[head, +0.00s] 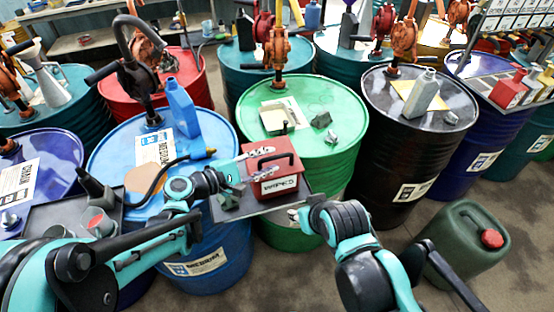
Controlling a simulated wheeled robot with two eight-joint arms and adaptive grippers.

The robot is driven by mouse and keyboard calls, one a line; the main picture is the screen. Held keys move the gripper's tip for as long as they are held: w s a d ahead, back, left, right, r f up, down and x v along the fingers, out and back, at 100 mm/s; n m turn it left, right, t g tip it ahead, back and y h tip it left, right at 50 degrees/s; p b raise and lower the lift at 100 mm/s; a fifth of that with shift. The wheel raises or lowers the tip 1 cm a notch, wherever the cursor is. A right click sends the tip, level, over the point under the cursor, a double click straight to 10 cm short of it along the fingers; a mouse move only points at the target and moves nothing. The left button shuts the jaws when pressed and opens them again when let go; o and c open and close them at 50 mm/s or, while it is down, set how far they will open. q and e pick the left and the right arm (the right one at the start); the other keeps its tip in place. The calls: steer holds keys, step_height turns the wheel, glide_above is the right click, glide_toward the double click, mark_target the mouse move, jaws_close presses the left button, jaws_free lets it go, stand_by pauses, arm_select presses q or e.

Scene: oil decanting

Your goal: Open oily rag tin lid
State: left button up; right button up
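The oily rag tin (284,176) is a red box with a white label on its front. It stands on a dark tray (240,207) in front of the green drum. Its red lid looks shut, and a grey handle-like part rises at its back. My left gripper (265,163) reaches in from the left, with its two silver fingers spread apart over the tin's left side and front. The fingers hide part of the tin, and I cannot tell whether they touch it. No object shows between them.
A blue drum (112,155) with a blue bottle (182,108) and pump, a green drum (335,125) and a black drum (450,90) surround the tray. A green jerry can (465,250) stands on the floor at right. A dark tray (45,218) lies at left.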

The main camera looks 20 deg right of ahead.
mark_target(272, 158)
arm_select(q)
steer(key=shift+b+x, duration=0.35)
steer(key=shift+x, duration=1.65)
jaws_close()
steer(key=shift+r, duration=0.15)
